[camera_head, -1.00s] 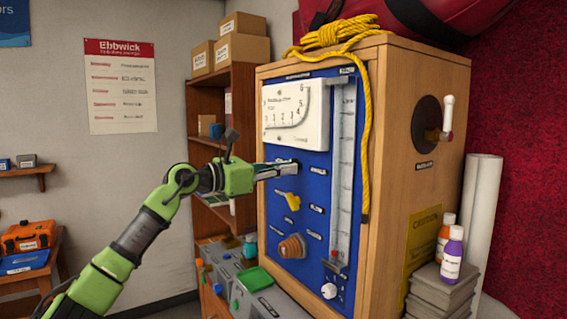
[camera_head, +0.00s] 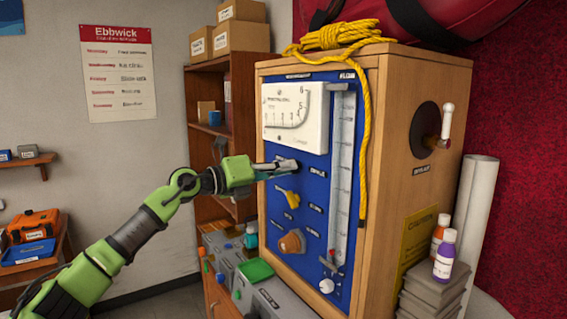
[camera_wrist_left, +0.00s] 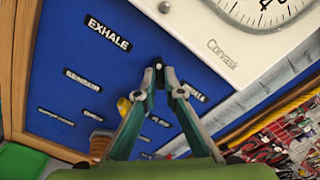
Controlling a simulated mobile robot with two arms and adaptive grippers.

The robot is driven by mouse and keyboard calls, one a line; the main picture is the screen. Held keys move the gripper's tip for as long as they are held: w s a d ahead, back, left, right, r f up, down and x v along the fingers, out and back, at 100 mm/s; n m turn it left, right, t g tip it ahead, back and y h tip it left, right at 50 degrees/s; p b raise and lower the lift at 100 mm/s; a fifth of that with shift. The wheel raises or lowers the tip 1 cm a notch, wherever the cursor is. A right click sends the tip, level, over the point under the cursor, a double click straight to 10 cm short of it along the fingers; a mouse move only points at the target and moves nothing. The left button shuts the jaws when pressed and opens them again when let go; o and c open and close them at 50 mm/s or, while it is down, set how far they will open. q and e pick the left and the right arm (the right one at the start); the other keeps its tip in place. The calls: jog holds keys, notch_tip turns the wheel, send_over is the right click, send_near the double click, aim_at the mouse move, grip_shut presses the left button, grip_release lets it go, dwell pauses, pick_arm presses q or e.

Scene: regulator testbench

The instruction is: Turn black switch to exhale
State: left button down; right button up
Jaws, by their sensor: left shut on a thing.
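The black switch (camera_wrist_left: 159,67) is on the blue front panel (camera_head: 325,190), below the white gauge. My left gripper (camera_head: 288,168) reaches it from the left; in the wrist view its two fingertips (camera_wrist_left: 158,78) are closed on the switch. The fingers cover most of the switch, so its exact pointing direction is hard to tell. In the wrist view, the EXHALE label (camera_wrist_left: 108,33) lies up and left of the switch. Another label (camera_wrist_left: 191,92), partly hidden by a finger, lies to the right. My right gripper is not in view.
The yellow knob (camera_head: 291,196) and orange-brown knob (camera_head: 292,241) sit below the switch. The white gauge (camera_head: 295,115) is just above it, and a clear flow tube (camera_head: 342,180) to its right. Yellow rope (camera_head: 366,150) hangs along the wooden cabinet's edge. Grey boxes (camera_head: 222,255) stand below left.

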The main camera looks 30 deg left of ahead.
pick_arm(q)
jog(key=shift+r+n, duration=0.15)
jog(key=shift+n, duration=0.45)
jog(key=c, duration=2.1)
grip_release()
jog(key=shift+c, duration=0.2)
jog(key=shift+w+d, duration=0.1)
jog(key=shift+w, duration=0.1)
jog(key=v, duration=0.7)
jog(key=shift+s, duration=0.25)
